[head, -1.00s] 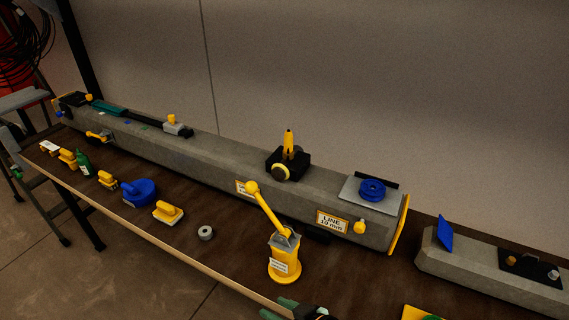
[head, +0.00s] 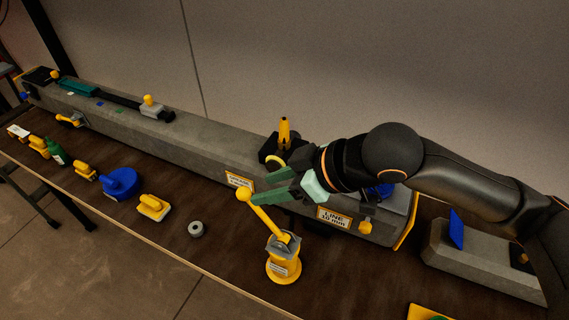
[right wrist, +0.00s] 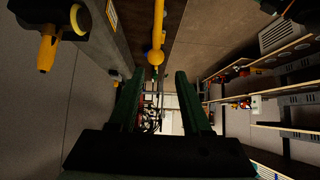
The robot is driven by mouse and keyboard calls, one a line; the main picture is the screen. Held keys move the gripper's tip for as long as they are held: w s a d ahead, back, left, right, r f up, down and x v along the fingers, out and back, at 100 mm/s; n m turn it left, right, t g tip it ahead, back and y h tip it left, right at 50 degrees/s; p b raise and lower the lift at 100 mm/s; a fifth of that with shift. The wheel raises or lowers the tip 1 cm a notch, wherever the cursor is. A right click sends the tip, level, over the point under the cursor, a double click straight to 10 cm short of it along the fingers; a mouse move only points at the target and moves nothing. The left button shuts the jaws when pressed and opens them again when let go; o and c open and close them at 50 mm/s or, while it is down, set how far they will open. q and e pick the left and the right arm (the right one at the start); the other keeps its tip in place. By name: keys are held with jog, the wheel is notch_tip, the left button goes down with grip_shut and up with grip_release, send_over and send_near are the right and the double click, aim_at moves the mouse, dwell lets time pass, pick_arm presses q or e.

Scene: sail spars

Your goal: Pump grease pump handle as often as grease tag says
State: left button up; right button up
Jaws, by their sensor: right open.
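The yellow grease pump (head: 283,262) stands upright on the table in front of the long grey spar. Its yellow handle (head: 264,214) slants up to the left and ends in a round knob (head: 241,195). My right gripper (head: 268,187) is open and empty, with its green fingers pointing left near the knob. In the right wrist view the knob (right wrist: 155,57) shows just ahead of the open fingers, apart from them. A white label (head: 278,268) on the pump and a yellow-edged tag (head: 239,180) on the spar are too small to read. My left gripper is out of view.
The grey spar (head: 200,150) runs along the back of the table, with a "LINE 10 mm" tag (head: 334,218). A grey ring (head: 196,229), a yellow-handled block (head: 153,207) and a blue item (head: 121,183) lie left of the pump. Table around the pump is clear.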

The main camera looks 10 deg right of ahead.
aim_at(248, 192)
jog(key=b+x, duration=0.4)
jog(key=b, duration=0.1)
jog(key=b+x, duration=0.2)
jog(key=x, duration=0.1)
jog(key=shift+w+d+f, duration=0.15)
jog(key=shift+d+f, duration=0.1)
jog(key=shift+d, duration=0.15)
jog(key=shift+w+a, duration=0.15)
jog(key=shift+a, duration=0.05)
jog(key=shift+r, duration=0.15)
jog(key=c, duration=0.8)
jog(key=shift+o, duration=0.3)
jog(key=p+v, duration=0.3)
jog(key=shift+d, duration=0.1)
jog(key=shift+s+d, duration=0.25)
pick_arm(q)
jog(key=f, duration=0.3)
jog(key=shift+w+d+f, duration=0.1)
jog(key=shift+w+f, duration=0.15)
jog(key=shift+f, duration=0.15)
